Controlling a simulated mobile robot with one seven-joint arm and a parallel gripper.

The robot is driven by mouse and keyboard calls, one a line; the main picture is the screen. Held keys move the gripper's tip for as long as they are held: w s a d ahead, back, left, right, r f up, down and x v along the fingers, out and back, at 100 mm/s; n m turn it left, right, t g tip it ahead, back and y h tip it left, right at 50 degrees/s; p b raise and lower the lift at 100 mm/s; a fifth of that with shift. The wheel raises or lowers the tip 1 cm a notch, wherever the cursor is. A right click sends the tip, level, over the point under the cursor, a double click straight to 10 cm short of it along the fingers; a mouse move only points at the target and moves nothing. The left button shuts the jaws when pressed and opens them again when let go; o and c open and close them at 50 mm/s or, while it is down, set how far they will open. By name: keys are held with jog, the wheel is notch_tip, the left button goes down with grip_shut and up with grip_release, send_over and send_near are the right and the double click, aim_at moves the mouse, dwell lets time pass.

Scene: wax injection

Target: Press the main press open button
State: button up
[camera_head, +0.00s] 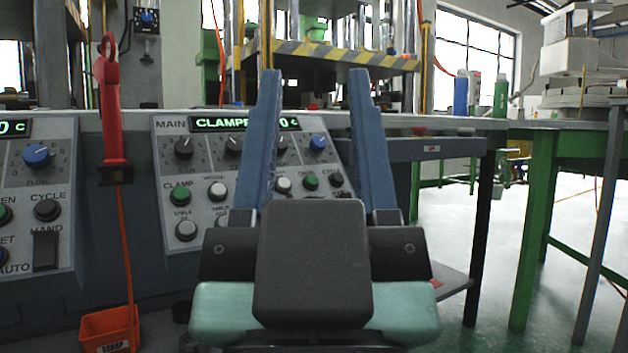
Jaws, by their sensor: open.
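The main press panel (163,153), labelled MAIN, stands ahead with a green-lit display (219,124). A green button marked CLAMP (181,195) and white buttons show on its left part. On its right part are a white button (283,184), a green button (311,181) and a black knob (336,179). Their labels are too small to read surely, so I cannot tell which is the open button. My gripper (314,78) is open and empty, its two blue fingers pointing up in front of the panel. The left finger hides part of the display and panel middle.
A second control panel (50,140) is at the left edge. A red-handled tool (110,120) hangs between the panels above an orange scrap bin (111,330). A green-legged table (535,230) stands at right. Bottles (461,93) stand at the back. Open floor shows at right.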

grip_shut()
dwell(1.5)
